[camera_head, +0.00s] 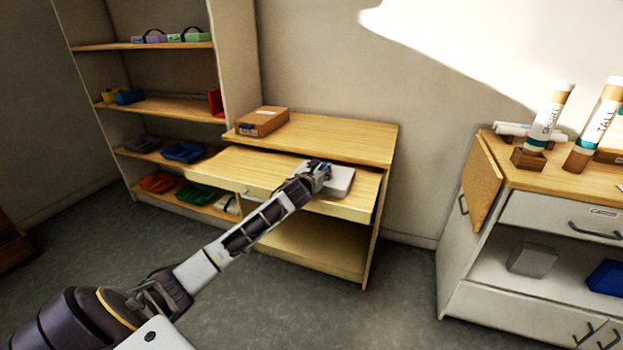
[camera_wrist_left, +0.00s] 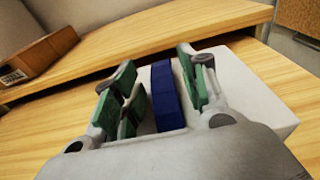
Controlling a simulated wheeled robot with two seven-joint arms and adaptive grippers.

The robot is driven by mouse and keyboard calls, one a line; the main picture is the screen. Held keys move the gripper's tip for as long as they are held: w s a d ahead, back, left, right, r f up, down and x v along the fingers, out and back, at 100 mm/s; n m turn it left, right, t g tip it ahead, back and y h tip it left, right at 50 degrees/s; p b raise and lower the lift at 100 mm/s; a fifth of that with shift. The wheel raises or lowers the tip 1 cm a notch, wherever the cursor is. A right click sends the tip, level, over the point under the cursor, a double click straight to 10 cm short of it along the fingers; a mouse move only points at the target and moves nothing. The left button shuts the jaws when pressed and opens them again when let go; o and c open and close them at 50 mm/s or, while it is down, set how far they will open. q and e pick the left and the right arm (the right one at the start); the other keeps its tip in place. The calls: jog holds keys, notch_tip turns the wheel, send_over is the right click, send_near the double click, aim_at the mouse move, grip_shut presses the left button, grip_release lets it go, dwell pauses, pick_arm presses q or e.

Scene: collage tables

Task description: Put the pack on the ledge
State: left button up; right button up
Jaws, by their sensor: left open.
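A white pack (camera_head: 341,181) with a blue band or handle (camera_wrist_left: 165,95) lies on the pulled-out wooden board (camera_head: 230,166) of a low desk. Its white body also shows in the left wrist view (camera_wrist_left: 262,92). My left gripper (camera_head: 320,168) is over the pack. In the left wrist view its green-padded fingers (camera_wrist_left: 160,80) are open, one on each side of the blue band. I cannot tell whether they touch it. The desk's raised back ledge (camera_head: 335,138) is behind the board. My right gripper is not in view.
A brown box (camera_head: 262,121) sits on the left end of the ledge; the rest of the ledge is clear. A shelf unit (camera_head: 160,105) with coloured packs stands at left. A cabinet (camera_head: 540,200) with labelled tubes stands at right.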

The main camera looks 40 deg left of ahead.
pick_arm(q)
jog(key=shift+p+v, duration=0.5)
jog(key=shift+v, duration=3.9)
jog(key=shift+p+v, duration=0.35)
jog(key=shift+v, duration=0.8)
jog(key=shift+s+d, duration=0.1)
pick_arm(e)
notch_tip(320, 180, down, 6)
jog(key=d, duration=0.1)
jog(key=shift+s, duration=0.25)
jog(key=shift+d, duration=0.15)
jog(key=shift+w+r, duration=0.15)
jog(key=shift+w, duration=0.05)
